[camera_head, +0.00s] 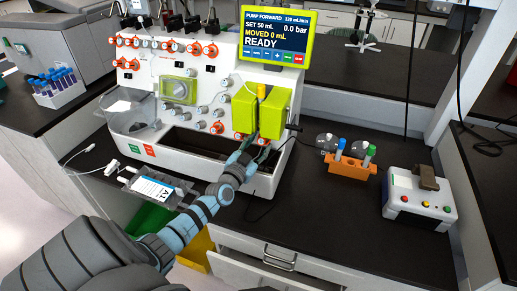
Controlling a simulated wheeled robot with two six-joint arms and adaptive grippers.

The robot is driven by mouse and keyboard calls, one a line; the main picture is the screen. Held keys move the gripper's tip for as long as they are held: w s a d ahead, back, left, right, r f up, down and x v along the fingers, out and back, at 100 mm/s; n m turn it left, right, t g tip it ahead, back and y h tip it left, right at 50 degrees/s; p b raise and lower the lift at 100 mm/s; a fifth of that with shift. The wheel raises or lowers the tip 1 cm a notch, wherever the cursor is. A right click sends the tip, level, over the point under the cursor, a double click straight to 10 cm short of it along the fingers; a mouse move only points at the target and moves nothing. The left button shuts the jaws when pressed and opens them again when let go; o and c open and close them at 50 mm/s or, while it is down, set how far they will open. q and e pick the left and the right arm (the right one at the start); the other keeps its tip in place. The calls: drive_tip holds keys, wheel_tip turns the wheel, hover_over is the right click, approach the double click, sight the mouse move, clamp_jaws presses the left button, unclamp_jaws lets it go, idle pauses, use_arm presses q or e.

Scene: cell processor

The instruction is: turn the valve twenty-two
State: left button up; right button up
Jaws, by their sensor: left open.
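The white cell processor (222,67) stands on the dark bench and carries several orange-handled valves and grey knobs. An orange-handled valve (209,50) sits at the upper right of its panel. I cannot read the valve numbers, so I cannot tell which one is twenty-two. My left gripper (260,146) reaches up to the lower right of the machine, just below the lime-green blocks (274,108). It is open, with its fingers beside an orange part low on the panel; contact cannot be told. My left arm hides some of the machine's lower front. My right gripper is not in view.
A screen (278,38) on top reads READY. A bag with a label (153,189) lies at the front left. An orange tube rack (349,177) and a white button box (418,198) stand to the right. Dark bench between them is partly clear. A drawer below is open.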

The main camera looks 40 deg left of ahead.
use_arm(q)
clamp_jaws()
